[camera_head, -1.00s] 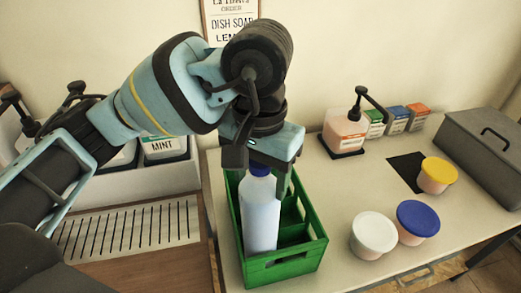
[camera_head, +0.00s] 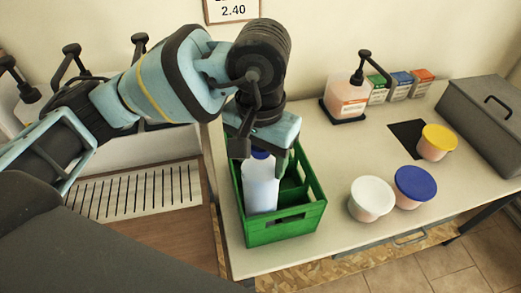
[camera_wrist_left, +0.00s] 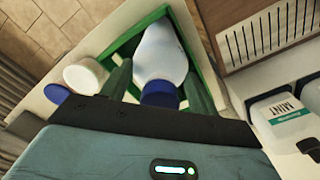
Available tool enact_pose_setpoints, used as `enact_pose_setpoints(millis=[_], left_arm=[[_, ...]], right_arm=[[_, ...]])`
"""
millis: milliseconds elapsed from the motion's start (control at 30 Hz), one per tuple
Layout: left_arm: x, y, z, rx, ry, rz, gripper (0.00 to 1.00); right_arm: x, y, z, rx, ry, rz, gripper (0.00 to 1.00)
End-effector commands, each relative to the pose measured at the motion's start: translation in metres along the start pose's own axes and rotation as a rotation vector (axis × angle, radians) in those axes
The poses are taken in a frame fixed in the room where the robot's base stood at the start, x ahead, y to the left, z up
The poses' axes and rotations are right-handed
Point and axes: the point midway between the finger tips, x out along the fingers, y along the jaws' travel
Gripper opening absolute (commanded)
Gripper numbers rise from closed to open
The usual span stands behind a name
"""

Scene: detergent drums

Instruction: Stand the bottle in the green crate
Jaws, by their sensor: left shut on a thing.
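The bottle (camera_head: 261,188) is pale, with a blue cap, and stands upright in the left part of the green crate (camera_head: 285,232), its lower part hidden behind the crate's front wall. My left gripper (camera_head: 262,150) is above the crate, pointing down, shut on the bottle near its cap. In the left wrist view the bottle (camera_wrist_left: 160,55) lies between the two fingers, with its blue cap close to the camera, and the green crate (camera_wrist_left: 118,50) surrounds it. Whether the bottle's base touches the crate floor is hidden. My right gripper is not in view.
White-lidded (camera_head: 372,196), blue-lidded (camera_head: 414,186) and yellow-lidded (camera_head: 437,142) tubs stand right of the crate. A pump bottle (camera_head: 346,97), small boxes (camera_head: 400,84) and a grey case (camera_head: 485,120) are farther back. A slotted drip tray (camera_head: 135,192) is at left. The table between crate and tubs is clear.

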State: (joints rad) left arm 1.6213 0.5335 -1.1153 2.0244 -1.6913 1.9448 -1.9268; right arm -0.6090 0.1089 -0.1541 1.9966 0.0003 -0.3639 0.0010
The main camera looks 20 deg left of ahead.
Motion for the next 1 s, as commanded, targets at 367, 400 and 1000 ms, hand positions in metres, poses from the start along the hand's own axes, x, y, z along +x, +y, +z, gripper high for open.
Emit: enact_pose_setpoints(millis=[367, 400, 1000], left_arm=[[0.001, 0.000, 0.000, 0.000, 0.000, 0.000, 0.83], [0.001, 0.000, 0.000, 0.000, 0.000, 0.000, 0.83], [-0.052, 0.001, -0.001, 0.002, 0.004, 0.001, 0.83]], right_arm=[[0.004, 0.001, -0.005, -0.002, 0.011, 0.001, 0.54], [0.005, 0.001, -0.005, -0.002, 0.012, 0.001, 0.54], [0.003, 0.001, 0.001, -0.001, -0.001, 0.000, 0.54]])
